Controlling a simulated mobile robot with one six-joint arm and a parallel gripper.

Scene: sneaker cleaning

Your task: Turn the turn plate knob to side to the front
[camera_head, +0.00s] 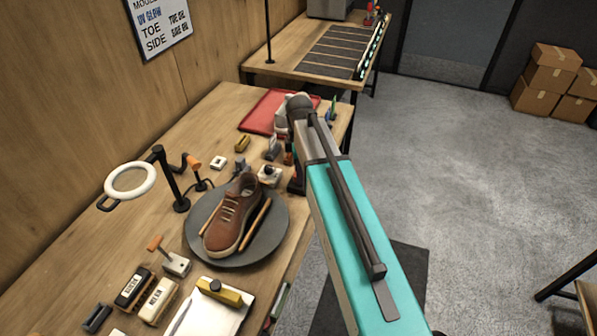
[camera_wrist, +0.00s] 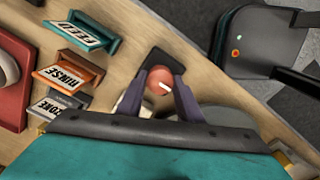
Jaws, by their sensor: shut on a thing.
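A round red knob (camera_wrist: 158,82) with a white pointer mark on a dark base shows in the wrist view. The mark points right and slightly down there. My gripper (camera_wrist: 160,88) has its two purple fingers on either side of this knob, shut on it. In the head view my arm hides most of the gripper and the knob cannot be made out clearly. The round dark grey turn plate (camera_head: 275,235) lies on the workbench. A brown sneaker (camera_head: 232,215) stands on it, toe toward the lower part of the picture.
A ring lamp (camera_head: 130,181) stands left of the plate. A small white box with a dark knob (camera_head: 268,174) sits near the plate's far edge. Labelled holders, including RINSE (camera_wrist: 68,73), stand left of the gripper in the wrist view. A red tray (camera_head: 262,112) lies farther back.

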